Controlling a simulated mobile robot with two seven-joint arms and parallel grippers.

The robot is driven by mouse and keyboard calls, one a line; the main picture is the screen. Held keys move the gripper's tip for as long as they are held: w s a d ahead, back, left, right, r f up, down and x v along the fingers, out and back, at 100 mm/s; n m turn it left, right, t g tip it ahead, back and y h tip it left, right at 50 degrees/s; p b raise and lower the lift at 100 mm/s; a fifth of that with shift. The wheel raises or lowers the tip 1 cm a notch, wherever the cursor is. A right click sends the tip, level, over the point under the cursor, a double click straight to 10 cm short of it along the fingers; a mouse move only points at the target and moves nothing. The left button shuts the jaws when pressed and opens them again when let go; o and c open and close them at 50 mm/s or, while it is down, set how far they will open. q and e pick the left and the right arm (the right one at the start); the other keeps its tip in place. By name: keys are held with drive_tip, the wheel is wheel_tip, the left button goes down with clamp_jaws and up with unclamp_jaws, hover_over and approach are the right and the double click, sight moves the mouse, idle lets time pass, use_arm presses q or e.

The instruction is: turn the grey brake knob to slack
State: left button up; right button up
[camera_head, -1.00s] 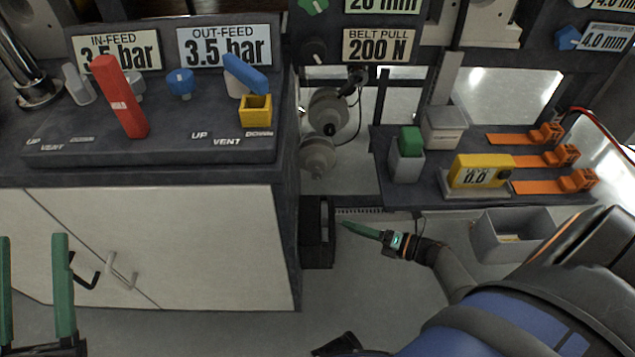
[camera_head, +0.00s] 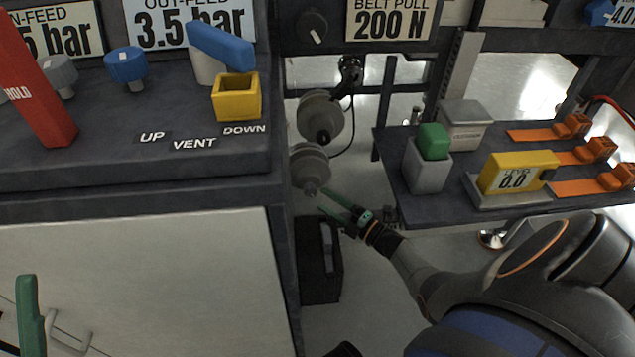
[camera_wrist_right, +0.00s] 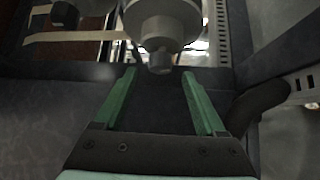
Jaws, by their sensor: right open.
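Two grey round stepped bodies hang beside the cabinet in the head view: an upper one (camera_head: 320,115) and a lower one (camera_head: 309,163). The lower one ends in a small grey knob (camera_head: 310,188), which also shows in the right wrist view (camera_wrist_right: 160,62). No marking for slack is readable on it. My right gripper (camera_head: 321,199) is open and empty, with its green fingertips just below the knob. In the wrist view the knob lies between the fingertip lines, just beyond them; contact is not clear. One green finger of my left gripper (camera_head: 28,312) shows at lower left.
The control panel (camera_head: 185,165) with a red lever (camera_head: 38,95) stands left. A dark shelf (camera_head: 400,200) on the right carries a green-topped grey block (camera_head: 428,175) and a yellow level gauge (camera_head: 515,172). A black box (camera_head: 320,275) sits below my right gripper.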

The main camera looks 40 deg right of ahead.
sight(315, 194)
drive_tip(key=shift+b+x, duration=0.45)
drive_tip(key=shift+x, duration=1.5)
clamp_jaws()
